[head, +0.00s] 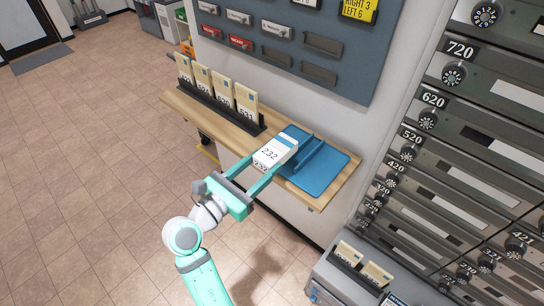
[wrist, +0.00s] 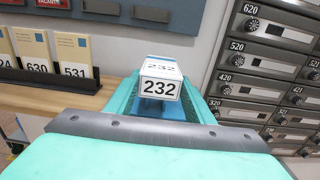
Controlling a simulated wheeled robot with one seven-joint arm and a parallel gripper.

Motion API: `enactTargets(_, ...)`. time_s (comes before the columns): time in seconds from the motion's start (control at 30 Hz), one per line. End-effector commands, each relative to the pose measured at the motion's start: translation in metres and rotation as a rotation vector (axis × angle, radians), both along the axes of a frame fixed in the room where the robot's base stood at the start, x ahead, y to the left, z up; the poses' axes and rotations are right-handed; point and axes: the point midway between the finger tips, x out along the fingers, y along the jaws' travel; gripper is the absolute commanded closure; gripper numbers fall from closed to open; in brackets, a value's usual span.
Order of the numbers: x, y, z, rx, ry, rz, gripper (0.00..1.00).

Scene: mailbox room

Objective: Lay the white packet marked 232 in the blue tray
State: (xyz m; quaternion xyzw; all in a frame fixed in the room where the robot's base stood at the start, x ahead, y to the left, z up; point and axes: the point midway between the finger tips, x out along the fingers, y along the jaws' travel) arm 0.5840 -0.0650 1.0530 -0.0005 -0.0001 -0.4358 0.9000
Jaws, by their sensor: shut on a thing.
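The white packet marked 232 (head: 275,151) has a blue band at its far end. My gripper (head: 269,166) is shut on it, one finger on each side. In the wrist view the packet (wrist: 161,88) sits between the fingers with its number facing the camera. The blue tray (head: 322,170) lies on the wooden shelf and has a raised divider. The packet is over or at the tray's left part; I cannot tell whether it touches the tray floor. In the wrist view the tray is mostly hidden behind the packet and fingers.
The wooden shelf (head: 178,101) holds a black rack (head: 218,107) with several cream numbered packets to the left. Grey mailboxes (head: 460,120) stand at the right. A blue-grey board (head: 290,45) hangs behind. Another box with cream packets (head: 362,268) is at lower right.

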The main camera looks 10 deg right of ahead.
Motion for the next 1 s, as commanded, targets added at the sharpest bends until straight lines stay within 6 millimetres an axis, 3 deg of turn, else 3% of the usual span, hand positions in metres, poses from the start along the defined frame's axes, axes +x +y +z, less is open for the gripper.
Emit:
enactTargets(0.43,0.02,-0.039,-0.014,0.0,0.0,-0.02,0.73)
enactTargets(1.0,0.055,-0.072,-0.035,0.0,0.0,-0.005,0.73)
